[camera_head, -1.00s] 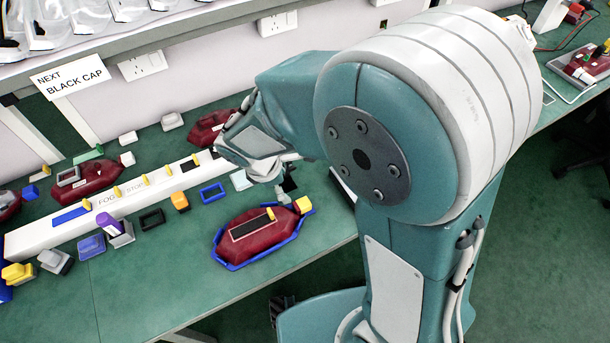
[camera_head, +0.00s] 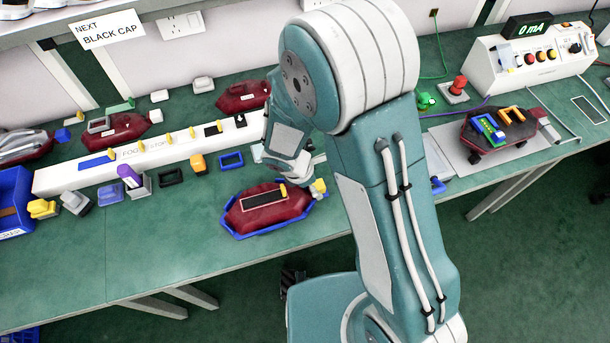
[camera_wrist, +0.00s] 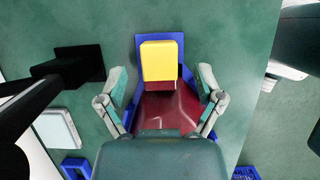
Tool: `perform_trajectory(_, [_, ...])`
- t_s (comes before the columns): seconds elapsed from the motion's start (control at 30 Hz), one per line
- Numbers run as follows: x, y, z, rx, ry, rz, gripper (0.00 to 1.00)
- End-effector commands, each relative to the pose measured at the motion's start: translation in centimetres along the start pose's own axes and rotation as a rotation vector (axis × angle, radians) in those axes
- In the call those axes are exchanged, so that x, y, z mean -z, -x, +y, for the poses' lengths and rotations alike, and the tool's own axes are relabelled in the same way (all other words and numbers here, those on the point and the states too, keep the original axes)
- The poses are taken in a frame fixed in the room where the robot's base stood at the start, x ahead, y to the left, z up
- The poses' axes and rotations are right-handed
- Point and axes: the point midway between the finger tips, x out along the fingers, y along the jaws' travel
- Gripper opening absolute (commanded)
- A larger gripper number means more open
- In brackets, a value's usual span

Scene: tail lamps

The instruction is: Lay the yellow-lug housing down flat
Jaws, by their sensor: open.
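A dark red housing (camera_head: 250,217) lies in a blue cradle (camera_head: 263,233) on the bench, a dark strip and small yellow tab on its upper face. A yellow block (camera_head: 319,187) is at its right end. In the wrist view the yellow block (camera_wrist: 158,60) is central, with the red housing (camera_wrist: 165,108) below it and the blue cradle (camera_wrist: 150,41) around and behind. My gripper (camera_wrist: 163,82) is open, one finger on each side of that end, with nothing clearly gripped. In the head view my wrist partly hides this end. Finger contact cannot be told.
A long white rail (camera_head: 140,155) with yellow pegs runs behind. Small coloured caps and frames sit in front of it. A blue bin (camera_head: 14,190) stands at left, and a tester (camera_head: 530,55) at right. Green bench is clear in front of the housing's left side.

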Motion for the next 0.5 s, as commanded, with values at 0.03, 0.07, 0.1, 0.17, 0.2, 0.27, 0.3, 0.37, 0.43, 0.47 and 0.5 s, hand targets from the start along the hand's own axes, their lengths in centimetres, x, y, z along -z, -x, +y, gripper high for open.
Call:
perform_trajectory(0.03, [0.1, -0.6, 0.0, 0.002, 0.0, -0.001, 0.86])
perform_trajectory(0.07, [0.1, -0.9, 0.0, 0.002, 0.0, -0.001, 0.86])
perform_trajectory(0.1, [0.2, -1.1, 0.1, 0.001, 0.0, -0.001, 0.86])
perform_trajectory(0.17, [0.2, -1.4, 0.1, 0.001, 0.0, -0.002, 0.86])
perform_trajectory(0.2, [0.2, -1.6, 0.1, 0.001, 0.0, -0.002, 0.86])
perform_trajectory(0.27, [0.2, -1.7, 0.1, 0.001, 0.0, -0.001, 0.86])
perform_trajectory(0.3, [0.2, -1.7, 0.1, 0.0, 0.0, -0.001, 0.86])
perform_trajectory(0.37, [0.2, -1.7, 0.1, 0.0, 0.0, -0.001, 0.86])
perform_trajectory(0.43, [0.2, -1.6, 0.1, 0.0, 0.0, -0.001, 0.86])
perform_trajectory(0.47, [0.2, -1.6, 0.1, 0.0, 0.0, -0.001, 0.86])
perform_trajectory(0.5, [0.2, -1.6, 0.1, 0.0, 0.0, -0.001, 0.68])
